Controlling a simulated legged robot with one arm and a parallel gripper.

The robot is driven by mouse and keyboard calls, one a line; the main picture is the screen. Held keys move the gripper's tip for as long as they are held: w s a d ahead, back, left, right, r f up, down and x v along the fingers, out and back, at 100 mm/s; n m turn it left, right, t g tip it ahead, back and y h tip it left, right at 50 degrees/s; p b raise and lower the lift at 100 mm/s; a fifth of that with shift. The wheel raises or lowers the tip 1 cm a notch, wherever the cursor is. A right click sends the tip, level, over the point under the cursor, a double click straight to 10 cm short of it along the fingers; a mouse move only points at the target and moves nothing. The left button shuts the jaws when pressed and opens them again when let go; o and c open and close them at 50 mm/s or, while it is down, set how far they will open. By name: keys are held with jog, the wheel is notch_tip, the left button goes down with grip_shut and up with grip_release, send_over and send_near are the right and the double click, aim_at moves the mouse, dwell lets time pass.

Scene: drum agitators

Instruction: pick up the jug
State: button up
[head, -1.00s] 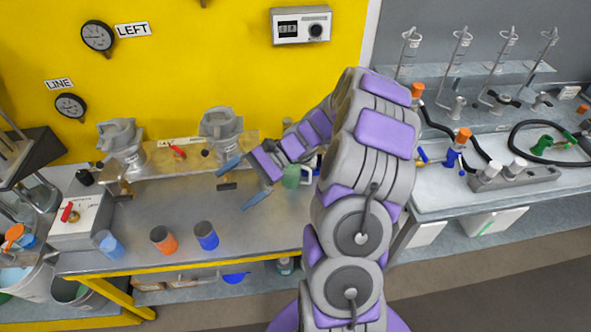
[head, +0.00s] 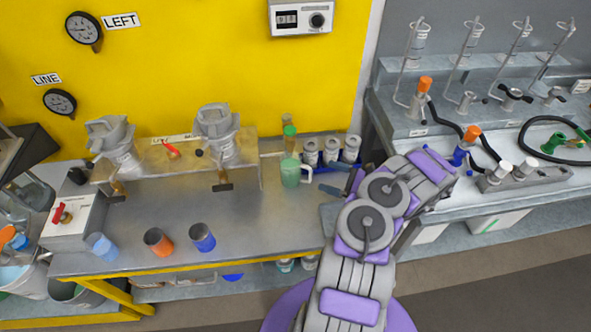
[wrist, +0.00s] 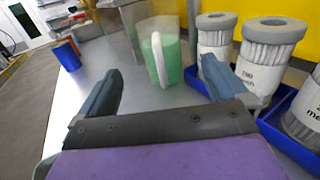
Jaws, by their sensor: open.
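The jug (head: 290,172) is a translucent green vessel with a pale handle. It stands upright on the grey bench near the back wall. In the wrist view the jug (wrist: 172,60) is ahead, with its white handle facing me. My gripper (head: 339,180) is to the right of the jug in the head view, apart from it. In the wrist view my gripper (wrist: 160,72) is open and empty, its two blue fingers spread with the jug beyond and between them.
White-labelled filter canisters (head: 331,150) stand in a blue tray close right of the jug, near my right finger in the wrist view. An orange cup (head: 158,242) and a blue cup (head: 202,238) stand at the bench front. Bare bench (head: 250,210) lies left.

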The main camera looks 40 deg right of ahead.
aim_at(299, 167)
jog(key=x, duration=0.2)
jog(key=b+x, duration=0.1)
jog(key=x, duration=0.2)
jog(key=shift+a, duration=0.45)
jog(key=shift+w, duration=0.35)
jog(key=shift+w+d+f, duration=0.2)
jog(key=shift+w+d, duration=0.05)
jog(key=shift+w, duration=0.15)
jog(key=shift+w+a+f+b, duration=0.1)
jog(key=shift+w+a+b, duration=0.05)
jog(key=shift+w+b, duration=0.2)
jog(key=x, duration=0.3)
jog(key=a+b+x, duration=0.1)
jog(key=shift+w+a, duration=0.1)
jog(key=shift+a, duration=0.1)
jog(key=shift+d, duration=0.55)
jog(key=shift+c, duration=1.4)
jog(key=shift+a, duration=0.4)
jog(key=c, duration=0.8)
jog(key=shift+d, duration=0.25)
jog(key=c, duration=0.3)
jog(key=shift+c, duration=0.2)
jog(key=shift+r, duration=0.35)
